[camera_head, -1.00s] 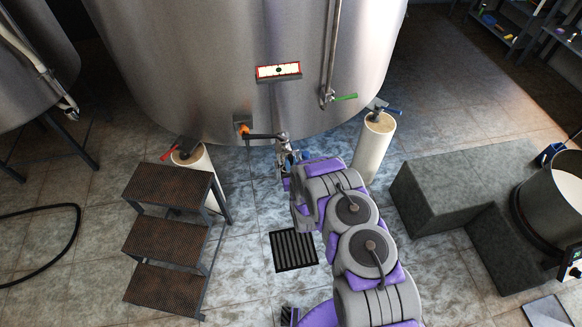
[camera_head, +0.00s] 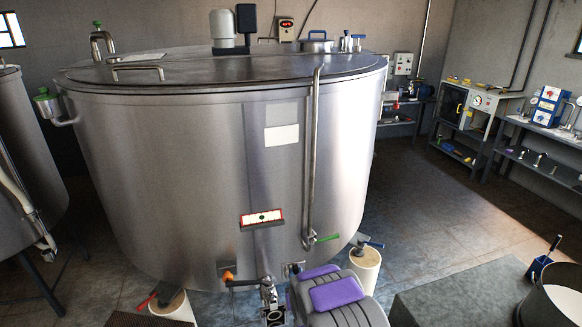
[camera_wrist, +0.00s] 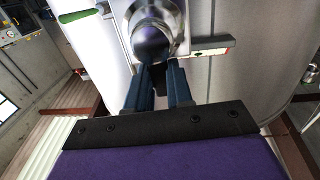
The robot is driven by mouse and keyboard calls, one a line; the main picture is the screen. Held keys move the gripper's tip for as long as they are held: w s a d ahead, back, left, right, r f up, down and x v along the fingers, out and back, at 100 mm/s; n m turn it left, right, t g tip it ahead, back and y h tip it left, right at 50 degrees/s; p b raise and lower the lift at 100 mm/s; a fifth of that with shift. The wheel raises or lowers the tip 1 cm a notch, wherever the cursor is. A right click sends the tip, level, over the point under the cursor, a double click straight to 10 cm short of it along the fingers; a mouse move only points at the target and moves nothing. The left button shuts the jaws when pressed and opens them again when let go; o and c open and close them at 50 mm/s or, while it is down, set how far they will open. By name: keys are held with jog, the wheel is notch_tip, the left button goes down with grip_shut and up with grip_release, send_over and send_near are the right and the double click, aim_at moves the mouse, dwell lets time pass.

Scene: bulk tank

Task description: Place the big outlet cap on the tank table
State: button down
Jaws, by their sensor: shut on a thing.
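In the wrist view, the two dark blue fingers of my gripper (camera_wrist: 158,88) are shut on a shiny round metal piece, which looks like the big outlet cap (camera_wrist: 153,42). A square metal plate and the tank wall are behind it. I cannot tell whether the cap is still seated on the outlet. In the head view, the metal outlet fittings (camera_head: 268,292) are low on the front of the big steel tank (camera_head: 180,180), just left of my arm. My fingers are mostly hidden there. I cannot tell which table is the tank table.
Shelved tables (camera_head: 475,105) and (camera_head: 545,135) with tools and devices stand at the right. Steps (camera_head: 135,319) are at the lower left.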

jog(key=s+d+r+m+h+b, duration=0.1)
jog(key=s+d+r+m+h, duration=0.1)
jog(key=d+r, duration=1)
notch_tip(320, 180, up, 2)
jog(key=shift+s+d+r+h, duration=0.1)
jog(key=shift+s+d+h, duration=0.15)
jog(key=shift+s+h, duration=0.75)
